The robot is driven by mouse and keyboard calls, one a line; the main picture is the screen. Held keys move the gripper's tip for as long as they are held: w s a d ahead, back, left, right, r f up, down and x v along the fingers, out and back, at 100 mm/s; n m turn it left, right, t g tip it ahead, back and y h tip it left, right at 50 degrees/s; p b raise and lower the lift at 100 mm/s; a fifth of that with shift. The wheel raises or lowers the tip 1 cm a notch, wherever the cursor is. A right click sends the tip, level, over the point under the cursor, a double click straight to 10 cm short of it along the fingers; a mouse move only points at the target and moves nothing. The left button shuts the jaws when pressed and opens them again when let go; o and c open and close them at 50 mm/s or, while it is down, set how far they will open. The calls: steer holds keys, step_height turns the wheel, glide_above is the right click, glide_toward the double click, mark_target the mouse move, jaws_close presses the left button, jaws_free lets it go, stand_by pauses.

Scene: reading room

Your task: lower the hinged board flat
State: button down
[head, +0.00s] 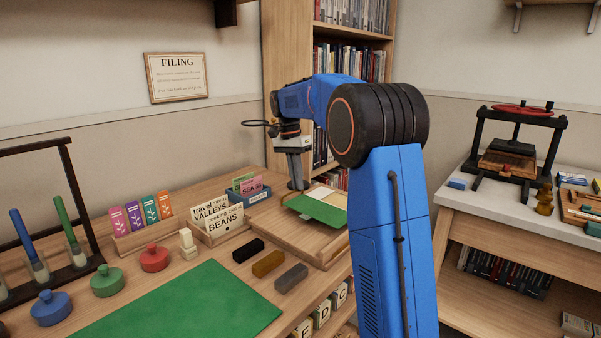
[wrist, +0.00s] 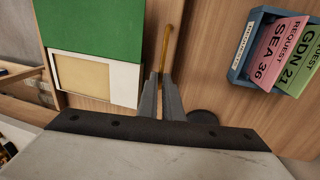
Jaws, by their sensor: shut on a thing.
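My gripper (head: 297,184) is over the far left part of the low wooden stand at the back of the desk. In the wrist view its fingers (wrist: 167,77) are shut on a thin orange-brown strip (wrist: 175,42), seen nearly edge-on. I cannot tell whether this strip is the hinged board's edge or a handle on it. Beside it a green panel (head: 316,208) with a white-and-cream part (head: 328,196) lies on the stand (head: 325,248). The panel also shows left of the fingers in the wrist view (wrist: 90,27). The hinge and the board's tilt are not clear.
A blue card box (head: 252,195) and a wooden card holder (head: 222,233) stand left of the stand. Dark, brown and grey blocks (head: 268,263) lie in front. A bookcase (head: 285,35) rises behind. The green mat (head: 180,305) is bare.

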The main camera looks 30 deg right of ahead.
steer(key=shift+w+f, duration=0.1)
steer(key=shift+f, duration=0.3)
steer(key=shift+a, duration=0.1)
steer(key=c, duration=1.9)
jaws_free()
steer(key=shift+f, duration=0.1)
steer(key=w+r, duration=0.1)
steer(key=r, duration=0.4)
steer(key=w+a+r, duration=0.1)
steer(key=r, duration=0.5)
steer(key=w+r, duration=0.1)
steer(key=r, duration=0.5)
steer(key=shift+w+a, duration=0.2)
steer(key=shift+w, duration=0.05)
